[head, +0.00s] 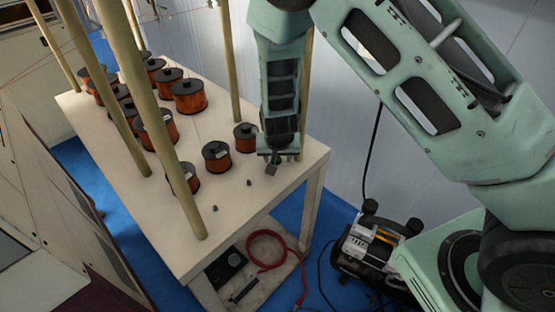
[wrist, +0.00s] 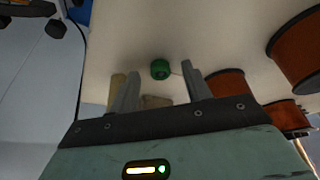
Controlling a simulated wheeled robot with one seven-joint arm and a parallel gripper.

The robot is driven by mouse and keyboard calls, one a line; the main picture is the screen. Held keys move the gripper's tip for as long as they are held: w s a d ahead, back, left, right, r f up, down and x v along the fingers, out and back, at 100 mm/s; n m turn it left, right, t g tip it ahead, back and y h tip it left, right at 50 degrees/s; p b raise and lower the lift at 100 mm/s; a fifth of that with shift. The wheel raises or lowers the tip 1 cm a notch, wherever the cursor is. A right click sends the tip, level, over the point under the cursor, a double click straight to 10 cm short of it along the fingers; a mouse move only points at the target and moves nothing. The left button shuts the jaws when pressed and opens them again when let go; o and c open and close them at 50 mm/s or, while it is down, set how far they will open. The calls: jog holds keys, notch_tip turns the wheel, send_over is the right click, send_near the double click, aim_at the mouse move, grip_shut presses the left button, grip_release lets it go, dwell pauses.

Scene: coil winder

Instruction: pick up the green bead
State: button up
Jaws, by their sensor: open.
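The green bead (wrist: 160,69) lies on the pale tabletop in the wrist view. It shows just beyond my open fingertips, roughly between them. My gripper (wrist: 158,80) is open and empty, with one finger on each side. In the head view my gripper (head: 271,168) hangs over the table's right part, near its right edge. I cannot make out the green bead in the head view; it may be hidden by my gripper.
The table (head: 255,200) holds several copper-coloured wire spools, one (head: 245,137) close left of my gripper. Tan posts (head: 170,140) rise from the table. Two small dark pieces (head: 249,183) lie near the front edge. A compressor (head: 370,245) stands on the blue floor at right.

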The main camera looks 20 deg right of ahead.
aim_at(277, 161)
jog(key=shift+f, duration=0.15)
jog(key=c, duration=1)
jog(key=shift+c, duration=0.2)
jog(key=shift+r, duration=0.35)
notch_tip(277, 161, up, 3)
jog(key=shift+r, duration=0.1)
jog(key=s+a+b, duration=0.1)
jog(key=s+a, duration=0.1)
jog(key=s, duration=0.6)
jog(key=s+a, duration=0.3)
jog(key=s, duration=0.6)
jog(key=shift+a+f+b, duration=0.2)
jog(key=shift+a+b, duration=0.1)
jog(key=shift+b, duration=0.05)
